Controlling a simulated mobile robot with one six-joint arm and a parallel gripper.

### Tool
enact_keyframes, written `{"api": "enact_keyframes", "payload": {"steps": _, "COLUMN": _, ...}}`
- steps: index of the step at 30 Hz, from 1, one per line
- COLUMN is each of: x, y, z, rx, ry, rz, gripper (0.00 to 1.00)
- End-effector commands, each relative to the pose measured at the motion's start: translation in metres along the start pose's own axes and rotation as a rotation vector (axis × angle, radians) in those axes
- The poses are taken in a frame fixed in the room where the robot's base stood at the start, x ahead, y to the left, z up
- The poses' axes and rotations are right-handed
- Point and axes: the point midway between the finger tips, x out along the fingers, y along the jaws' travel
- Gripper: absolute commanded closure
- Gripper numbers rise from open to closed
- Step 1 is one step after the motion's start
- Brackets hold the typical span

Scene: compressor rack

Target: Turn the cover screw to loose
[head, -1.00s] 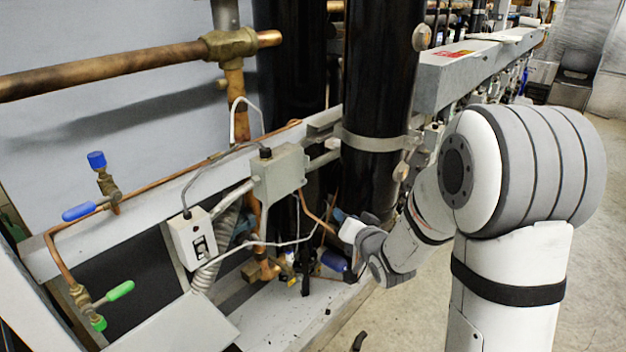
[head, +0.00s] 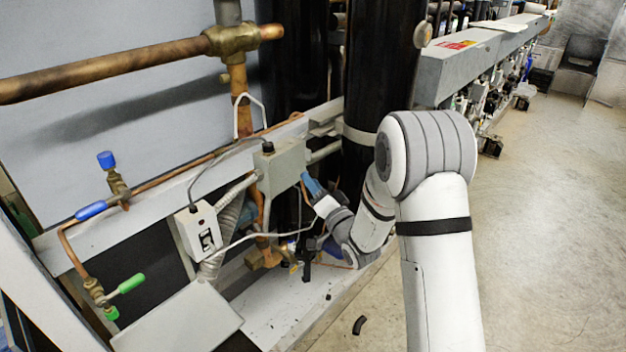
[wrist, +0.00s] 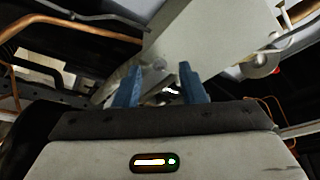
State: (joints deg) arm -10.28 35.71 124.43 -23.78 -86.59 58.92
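The grey junction box (head: 280,168) is fixed to the horizontal rail, left of the black cylinder. My gripper (head: 308,186) is just below and right of its lower right corner in the head view. In the wrist view the pale box (wrist: 215,30) fills the upper middle, ahead of the fingers. My blue fingers (wrist: 158,86) stand apart with nothing seen held between them. A small rounded fitting (wrist: 158,65) shows at the box's lower edge, beyond the gap between the fingers; I cannot tell whether it is the cover screw. No screw can be made out in the head view.
A black cylinder (head: 378,85) stands close behind my arm. A white switch box (head: 200,232) with conduit hangs lower left. Thin cables and copper pipes run around the junction box. Valves with blue and green handles (head: 131,283) are at far left.

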Motion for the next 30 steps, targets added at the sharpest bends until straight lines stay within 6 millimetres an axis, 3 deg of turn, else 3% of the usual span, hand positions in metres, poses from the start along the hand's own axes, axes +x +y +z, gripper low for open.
{"api": "enact_keyframes", "payload": {"steps": 4, "x": 0.0109, "y": 0.0000, "z": -0.0001, "rx": 0.000, "ry": 0.000, "rz": 0.001, "gripper": 0.63}}
{"api": "enact_keyframes", "payload": {"steps": 12, "x": 0.0124, "y": 0.0004, "z": -0.0004, "rx": 0.000, "ry": 0.001, "rz": 0.002, "gripper": 0.63}}
{"api": "enact_keyframes", "payload": {"steps": 26, "x": 0.0120, "y": 0.0006, "z": -0.0010, "rx": -0.001, "ry": 0.001, "rz": 0.002, "gripper": 1.00}}
{"api": "enact_keyframes", "payload": {"steps": 30, "x": 0.0120, "y": 0.0006, "z": -0.0010, "rx": -0.001, "ry": 0.001, "rz": 0.002, "gripper": 1.00}}
